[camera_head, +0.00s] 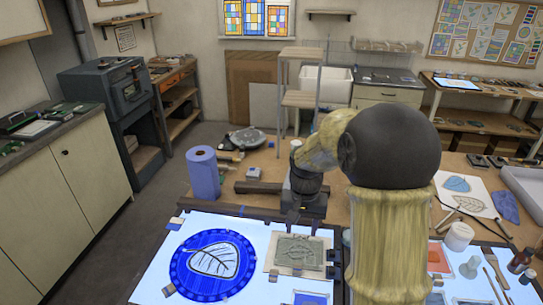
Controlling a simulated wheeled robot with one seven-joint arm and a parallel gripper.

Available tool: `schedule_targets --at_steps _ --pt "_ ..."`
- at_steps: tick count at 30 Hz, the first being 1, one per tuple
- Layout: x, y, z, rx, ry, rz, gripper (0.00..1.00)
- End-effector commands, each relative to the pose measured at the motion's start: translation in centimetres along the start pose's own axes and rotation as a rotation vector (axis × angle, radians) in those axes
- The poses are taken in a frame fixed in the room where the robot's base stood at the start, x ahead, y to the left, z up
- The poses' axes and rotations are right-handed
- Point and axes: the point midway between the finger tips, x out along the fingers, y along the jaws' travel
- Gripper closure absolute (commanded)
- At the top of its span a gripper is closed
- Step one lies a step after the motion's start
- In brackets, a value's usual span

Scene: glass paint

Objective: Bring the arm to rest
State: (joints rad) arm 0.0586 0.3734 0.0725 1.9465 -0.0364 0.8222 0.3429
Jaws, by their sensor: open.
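My arm comes up from the lower right of the head view and bends over the workbench. My gripper (303,222) points down at its end, open, above the back edge of the lit panel (150,275). I see nothing between its fingers. It is near a grey square plate with a leaf relief (298,252). I cannot tell its exact height above the bench. My arm hides part of the bench behind and below it.
A blue round glass with a white leaf (212,263) lies on the panel at left. A blue roll (203,172) stands behind it. A white tray (520,192) is at the right edge.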

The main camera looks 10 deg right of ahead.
Motion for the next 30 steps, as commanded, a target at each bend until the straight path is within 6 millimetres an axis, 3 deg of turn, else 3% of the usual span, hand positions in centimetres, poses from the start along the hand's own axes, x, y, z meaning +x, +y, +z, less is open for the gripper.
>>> schedule_targets --at_steps 5,15,19,30 --pt "-0.1 0.4 1.4 -0.033 0.023 -0.005 0.51" --pt "0.4 3.2 10.3 -0.234 0.171 -0.032 0.51" --pt "0.8 4.1 12.9 -0.289 0.214 -0.035 0.51" --pt "0.9 4.3 13.7 -0.309 0.23 -0.036 0.51"
